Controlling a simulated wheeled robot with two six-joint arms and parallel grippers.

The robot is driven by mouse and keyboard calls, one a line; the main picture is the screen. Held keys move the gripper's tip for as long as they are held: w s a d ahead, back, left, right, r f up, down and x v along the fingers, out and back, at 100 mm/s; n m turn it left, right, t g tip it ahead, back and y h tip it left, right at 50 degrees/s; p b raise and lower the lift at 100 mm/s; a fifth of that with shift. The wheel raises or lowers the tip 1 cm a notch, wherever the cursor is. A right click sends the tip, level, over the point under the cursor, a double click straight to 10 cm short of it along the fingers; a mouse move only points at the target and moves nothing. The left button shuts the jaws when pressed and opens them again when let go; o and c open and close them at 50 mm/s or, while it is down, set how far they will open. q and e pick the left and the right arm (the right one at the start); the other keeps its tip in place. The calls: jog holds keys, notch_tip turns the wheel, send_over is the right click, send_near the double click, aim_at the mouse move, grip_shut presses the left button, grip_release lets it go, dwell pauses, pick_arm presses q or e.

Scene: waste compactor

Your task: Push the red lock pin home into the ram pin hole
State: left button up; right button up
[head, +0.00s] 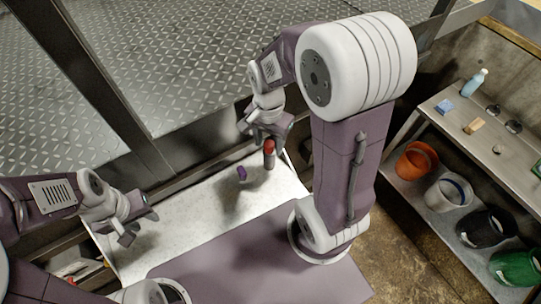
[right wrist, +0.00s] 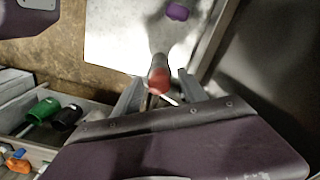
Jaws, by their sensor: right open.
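A red-ended thing, which looks like the red lock pin (head: 269,147), stands at my right gripper (head: 262,136) above the right part of a white tabletop (head: 185,218). In the right wrist view the red end (right wrist: 158,79) shows between the two spread fingers of the right gripper (right wrist: 160,92), with a brownish-grey shaft running away from it. The jaws are open; I cannot tell whether a finger touches it. My left gripper (head: 128,230) hangs over the tabletop's left end, with nothing seen in it. I cannot make out the ram pin hole.
A small purple object (head: 242,173) lies on or just above the tabletop, left of the pin; it also shows in the right wrist view (right wrist: 177,11). A dark metal frame and tread-plate wall (head: 190,60) stand behind. A shelf (head: 465,125) with buckets is at right.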

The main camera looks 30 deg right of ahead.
jog(key=shift+s+a+r, duration=0.1)
grip_shut()
jog(key=shift+r+p, duration=0.75)
jog(key=shift+p, duration=0.05)
jog(key=shift+r+p, duration=0.9)
jog(key=shift+r, duration=0.05)
notch_tip(320, 180, up, 8)
jog(key=p, duration=0.7)
jog(key=shift+f, duration=0.2)
